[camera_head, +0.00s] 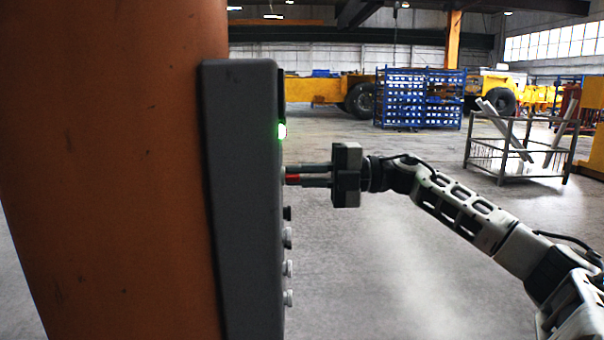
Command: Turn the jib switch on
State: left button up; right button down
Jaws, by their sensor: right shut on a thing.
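A grey control box (240,200) is fixed to an orange column and is seen from its side. Its front faces right, with a green light (282,131) glowing near the top and several knobs (288,268) sticking out below. My right gripper (290,176) reaches in from the right, level with the upper part of the box front. Its fingers are shut on a small red part (293,179), which I take to be the jib switch. The switch's position and any label are hidden by the side-on angle. My left gripper is not in view.
The orange column (110,170) fills the left side. A blue bin rack (418,98), yellow machinery (315,89) and a wire cage (518,150) with pale bars stand well back. The floor between is clear.

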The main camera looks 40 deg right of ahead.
dwell(0.3)
jog(key=c, duration=1.5)
grip_release()
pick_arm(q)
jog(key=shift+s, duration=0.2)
